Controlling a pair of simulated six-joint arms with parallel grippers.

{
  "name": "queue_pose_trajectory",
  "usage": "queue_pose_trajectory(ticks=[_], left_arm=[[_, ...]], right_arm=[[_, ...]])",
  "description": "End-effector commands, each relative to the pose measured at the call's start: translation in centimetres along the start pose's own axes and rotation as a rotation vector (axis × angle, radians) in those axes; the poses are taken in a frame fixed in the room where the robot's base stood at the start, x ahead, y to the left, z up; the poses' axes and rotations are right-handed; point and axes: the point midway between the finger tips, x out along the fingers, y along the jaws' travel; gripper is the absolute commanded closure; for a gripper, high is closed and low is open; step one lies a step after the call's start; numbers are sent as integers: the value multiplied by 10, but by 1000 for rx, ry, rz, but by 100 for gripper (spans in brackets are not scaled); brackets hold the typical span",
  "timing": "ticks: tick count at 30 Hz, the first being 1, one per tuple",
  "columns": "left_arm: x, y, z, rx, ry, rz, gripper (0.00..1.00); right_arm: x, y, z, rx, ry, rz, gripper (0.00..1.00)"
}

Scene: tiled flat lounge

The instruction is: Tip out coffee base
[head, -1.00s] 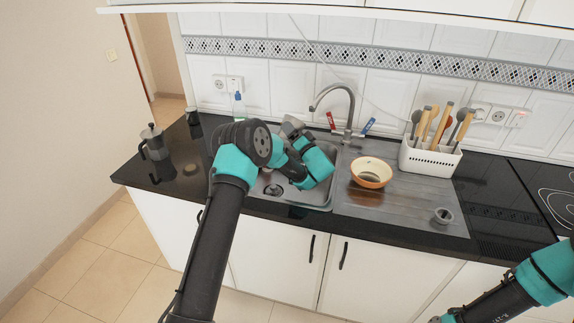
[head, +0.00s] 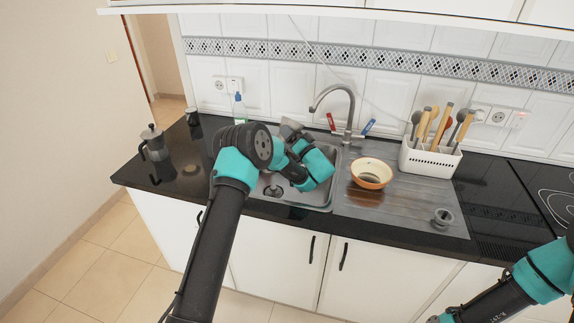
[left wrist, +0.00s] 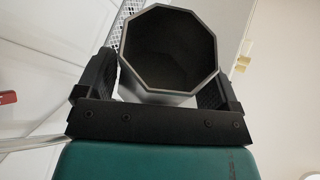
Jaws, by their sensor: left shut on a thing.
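The coffee base (left wrist: 168,52) is a dark grey, eight-sided metal cup. In the left wrist view its open end faces the camera and the inside looks dark and empty. My left gripper (left wrist: 158,82) is shut on it, one finger on each side. In the head view my left gripper (head: 291,130) is over the back of the sink (head: 310,196), and my own arm hides much of the base and sink. The base's exact tilt is hard to tell. My right arm shows at the lower right, with its gripper out of view.
A moka pot top (head: 154,143) and a dark mug (head: 192,116) stand on the left counter. A bowl (head: 371,173) and small grey cup-like part (head: 442,217) sit on the drainboard, below a utensil rack (head: 428,160).

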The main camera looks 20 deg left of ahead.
Motion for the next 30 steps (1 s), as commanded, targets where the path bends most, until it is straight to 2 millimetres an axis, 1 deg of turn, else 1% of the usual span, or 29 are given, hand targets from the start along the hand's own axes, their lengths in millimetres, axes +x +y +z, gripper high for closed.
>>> queue_pose_trajectory(ticks=[12,30], left_arm=[[-3,-1,-2,-55,-3,-19,44],[-3,-1,-2,-53,-4,-18,44]], right_arm=[[0,0,0,0,0,0,57],[0,0,0,0,0,0,57]])
